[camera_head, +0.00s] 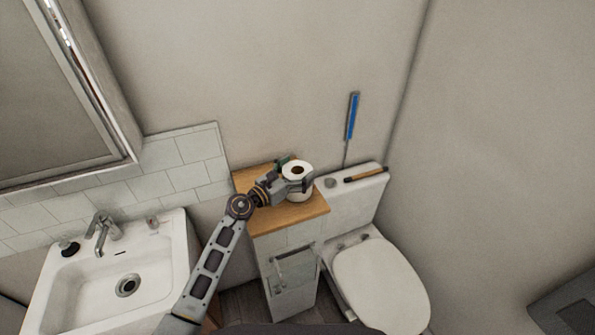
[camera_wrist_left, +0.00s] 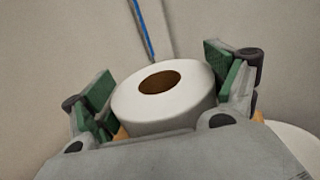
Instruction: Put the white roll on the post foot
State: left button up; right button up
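The white roll (camera_head: 299,169) is at the wooden top of a narrow cabinet, its hole facing up. My left gripper (camera_head: 296,177) reaches in from the left with its fingers on either side of the roll. In the left wrist view the roll (camera_wrist_left: 165,97) sits between the green finger pads (camera_wrist_left: 165,85). I cannot tell whether both pads touch it or whether it is lifted. I cannot make out a post foot for certain. A thin upright rod with a blue upper part (camera_head: 351,116) stands behind the toilet tank. My right gripper is not in view.
The cabinet top (camera_head: 300,216) has bare wood in front of the roll. The toilet tank (camera_head: 353,204) at right holds a dark-and-tan stick (camera_head: 366,174) and a round grey button (camera_head: 330,182). A sink (camera_head: 155,263) with a tap stands at left. Walls close in behind and right.

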pick_arm(q)
jog(key=shift+o, duration=0.6)
jog(key=shift+a+r, duration=0.1)
jog(key=shift+r, duration=0.05)
jog(key=b+v, duration=0.1)
jog(key=v, duration=0.9)
jog(key=shift+s, duration=0.15)
jog(key=shift+b+v, duration=0.3)
jog(key=shift+v, duration=0.55)
dwell(0.3)
